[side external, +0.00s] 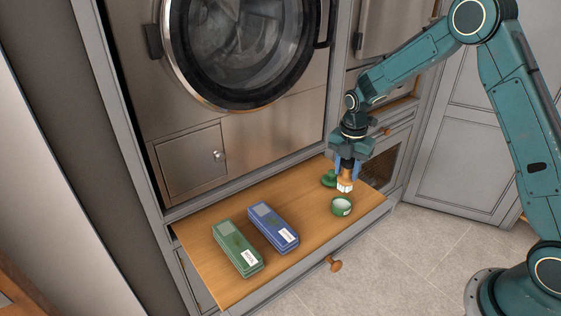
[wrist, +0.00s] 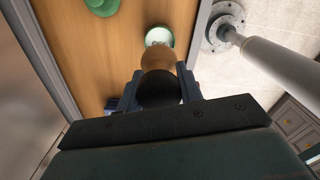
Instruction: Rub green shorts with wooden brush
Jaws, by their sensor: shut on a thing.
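My gripper (side external: 349,163) is shut on a wooden brush (side external: 346,178) with pale bristles pointing down. The brush is above the right part of the wooden shelf, just behind an open round green tin (side external: 341,207). In the wrist view, my gripper (wrist: 158,88) holds the brush by its dark end, and its tan wooden part (wrist: 160,56) shows beyond. The tin (wrist: 160,36) lies past the brush there, with a pale inside. I cannot tell if the bristles touch anything.
A green lid-like piece (side external: 328,180) lies behind the tin. A round-door machine (side external: 240,45) stands behind.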

